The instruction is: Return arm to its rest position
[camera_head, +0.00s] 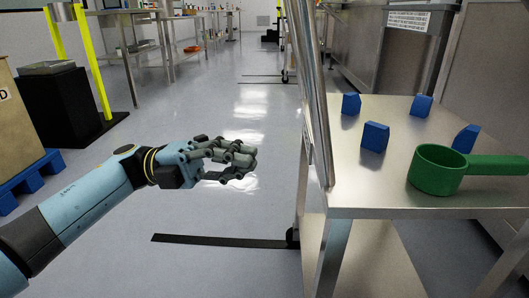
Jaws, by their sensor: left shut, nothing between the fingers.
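My left arm comes in from the lower left, light blue with black joints. My left gripper (240,162) is at the middle left of the picture, in the air over the grey floor. Its dark fingers are shut, and nothing shows between them. It is apart from the metal table (375,196) at the right. My right gripper is out of the picture.
On the metal table stand several blue blocks (374,137) and a green scoop (437,170) with its handle to the right. A tall metal post (308,75) rises at the table's left edge. Open floor (190,211) lies around my left gripper. A blue pallet (30,178) is at the far left.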

